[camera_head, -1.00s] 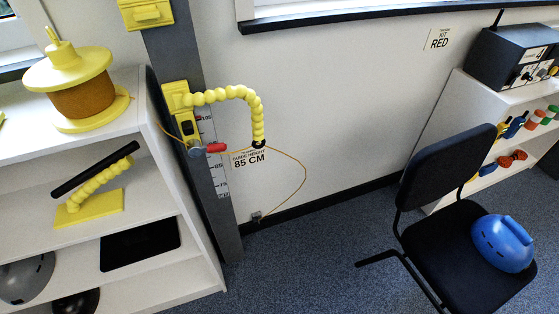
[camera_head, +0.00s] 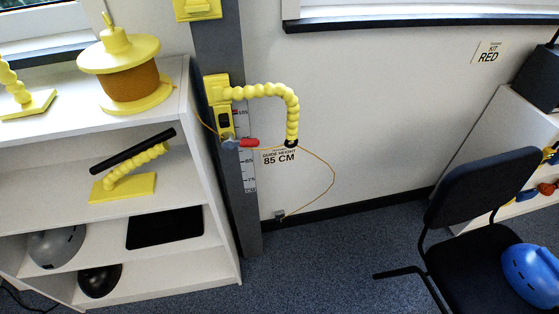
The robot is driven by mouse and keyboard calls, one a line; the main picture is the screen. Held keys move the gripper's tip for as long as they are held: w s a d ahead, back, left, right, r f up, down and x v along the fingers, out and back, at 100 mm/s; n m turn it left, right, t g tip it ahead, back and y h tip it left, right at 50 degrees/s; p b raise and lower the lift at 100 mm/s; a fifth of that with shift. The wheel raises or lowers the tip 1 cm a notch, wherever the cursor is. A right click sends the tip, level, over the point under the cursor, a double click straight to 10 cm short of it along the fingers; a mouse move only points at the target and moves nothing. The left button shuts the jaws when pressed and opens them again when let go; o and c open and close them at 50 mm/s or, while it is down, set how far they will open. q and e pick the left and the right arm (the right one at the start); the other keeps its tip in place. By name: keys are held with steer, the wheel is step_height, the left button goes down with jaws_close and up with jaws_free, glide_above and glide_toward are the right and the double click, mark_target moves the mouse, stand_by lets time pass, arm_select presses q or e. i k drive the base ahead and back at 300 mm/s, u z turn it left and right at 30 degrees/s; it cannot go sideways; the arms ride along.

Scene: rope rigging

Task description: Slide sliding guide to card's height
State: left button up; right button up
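The yellow sliding guide (camera_head: 224,110) is on a grey vertical post (camera_head: 217,55) left of the picture's middle. Its beaded yellow arm (camera_head: 272,90) arches right and bends down to a black tip. A red-handled clamp (camera_head: 243,143) sits at the guide's lower end. A scale (camera_head: 248,170) on the post shows 105 near the guide, with 85 and 75 lower down. The card (camera_head: 280,158) on the wall reads "guide height 85 cm". The guide's body is above the 85 mark. Neither of my grippers is in view.
A white shelf (camera_head: 214,190) stands left of the post, with a yellow spool (camera_head: 127,75) of brown cord on top. A thin orange cord (camera_head: 333,180) loops beside the card. A black chair (camera_head: 482,195) with a blue helmet (camera_head: 531,272) stands at right. Open floor (camera_head: 325,255) lies between.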

mark_target(214, 85)
steer(key=z, duration=0.1)
steer(key=k, duration=1)
steer(key=u, duration=1.2)
steer(key=i, duration=1.15)
steer(key=z, duration=0.75)
